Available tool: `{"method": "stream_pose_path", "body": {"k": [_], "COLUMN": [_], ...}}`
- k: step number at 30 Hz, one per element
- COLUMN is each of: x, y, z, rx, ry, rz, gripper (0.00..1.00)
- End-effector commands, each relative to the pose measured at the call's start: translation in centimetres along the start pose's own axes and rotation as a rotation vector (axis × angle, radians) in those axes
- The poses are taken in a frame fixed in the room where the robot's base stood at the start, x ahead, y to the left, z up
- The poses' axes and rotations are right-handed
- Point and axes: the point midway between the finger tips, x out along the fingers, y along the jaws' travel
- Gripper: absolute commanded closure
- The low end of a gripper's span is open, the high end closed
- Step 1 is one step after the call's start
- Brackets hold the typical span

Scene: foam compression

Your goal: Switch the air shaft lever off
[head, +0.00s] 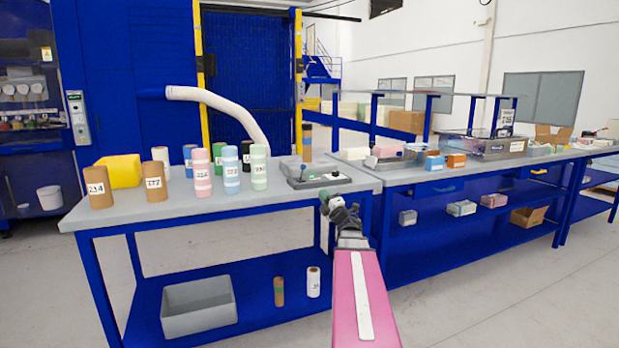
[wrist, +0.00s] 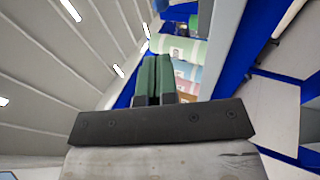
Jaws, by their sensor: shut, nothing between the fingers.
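A low grey device (head: 300,178) with a dark base, a small green spot and small fittings sits at the right end of the near table. It may carry the air shaft lever, but the lever is too small to tell and its position cannot be read. My gripper (head: 324,200) is in front of the table's right front edge, just below and in front of this device, apart from it as far as I can tell. Its green fingers (wrist: 157,78) are together and empty in the wrist view. The device is not clearly visible in the wrist view.
Several numbered rolls (head: 231,172) and a yellow block (head: 119,170) stand on the near table (head: 200,212). A white hose (head: 221,105) curves down behind them. A second table (head: 411,177) with boxes and equipment adjoins on the right. A grey bin (head: 199,306) is on the lower shelf.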

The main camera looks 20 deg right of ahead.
Motion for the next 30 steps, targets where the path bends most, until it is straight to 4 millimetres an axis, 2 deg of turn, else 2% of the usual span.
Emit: {"method": "stream_pose_path", "body": {"k": [5, 21, 25, 30], "x": [1.6, 11.3, 12.8, 13.8], "y": [-0.1, -0.1, -0.1, -0.1], "z": [0.1, 0.1, 0.1, 0.1], "rx": [0.001, 0.002, 0.001, 0.001], "ry": [0.000, -0.001, 0.000, -0.002], "rz": [0.000, 0.000, 0.001, -0.001], "gripper": [1.00, 1.00, 1.00, 1.00]}}
